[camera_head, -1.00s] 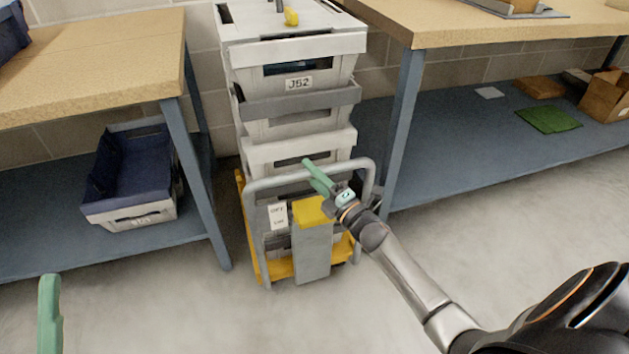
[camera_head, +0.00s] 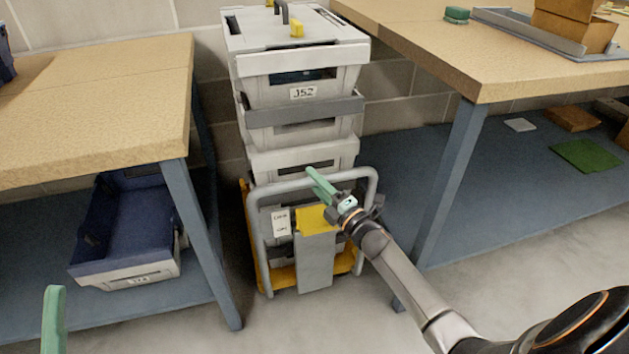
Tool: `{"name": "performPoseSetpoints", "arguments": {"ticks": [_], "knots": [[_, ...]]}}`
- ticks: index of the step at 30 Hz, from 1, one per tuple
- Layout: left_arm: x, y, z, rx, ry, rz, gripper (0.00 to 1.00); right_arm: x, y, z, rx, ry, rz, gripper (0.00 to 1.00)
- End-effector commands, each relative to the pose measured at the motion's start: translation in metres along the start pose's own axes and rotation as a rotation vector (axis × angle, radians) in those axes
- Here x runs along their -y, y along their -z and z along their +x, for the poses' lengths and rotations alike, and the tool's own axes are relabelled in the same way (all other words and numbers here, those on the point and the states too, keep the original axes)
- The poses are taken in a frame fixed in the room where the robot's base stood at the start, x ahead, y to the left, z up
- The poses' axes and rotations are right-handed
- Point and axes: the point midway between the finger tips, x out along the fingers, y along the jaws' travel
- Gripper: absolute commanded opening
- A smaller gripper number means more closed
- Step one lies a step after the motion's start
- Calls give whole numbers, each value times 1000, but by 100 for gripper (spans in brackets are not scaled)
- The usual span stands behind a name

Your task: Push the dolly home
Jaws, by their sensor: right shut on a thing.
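The dolly (camera_head: 315,266) has a yellow base and a grey tube handle (camera_head: 289,183). It stands in the gap between two workbenches and carries a stack of grey crates (camera_head: 303,92), the upper one labelled J52. My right gripper (camera_head: 322,187), with green fingers, is shut on the handle's top bar, right of its middle. Only a green fingertip of my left gripper (camera_head: 54,322) shows at the lower left edge, so its jaws cannot be judged.
The left bench (camera_head: 95,100) and right bench (camera_head: 430,45) flank the dolly, their blue-grey legs (camera_head: 203,245) close to the stack. A brick wall (camera_head: 385,98) is behind. A blue-lined crate (camera_head: 125,235) sits on the left lower shelf. Grey floor is free in front.

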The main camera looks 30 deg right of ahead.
Motion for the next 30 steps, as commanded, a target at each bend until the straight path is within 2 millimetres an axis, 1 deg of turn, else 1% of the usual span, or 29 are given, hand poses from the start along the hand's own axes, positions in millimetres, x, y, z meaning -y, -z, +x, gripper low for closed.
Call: {"name": "performPoseSetpoints", "arguments": {"ticks": [14,15,21,23,30], "knots": [[0,0,0,0,-1,-1,50,0,-2,1,4,1,-1,0],[0,0,0,1,-2,0,50,0,-2,1,5,1,0,32],[-1,0,-1,1,-6,1,50,0,-1,0,2,1,0,55],[-1,0,-1,2,-7,1,50,0,-1,0,2,1,0,61],[-1,0,-1,2,-7,1,50,0,0,-1,0,1,0,61]]}}
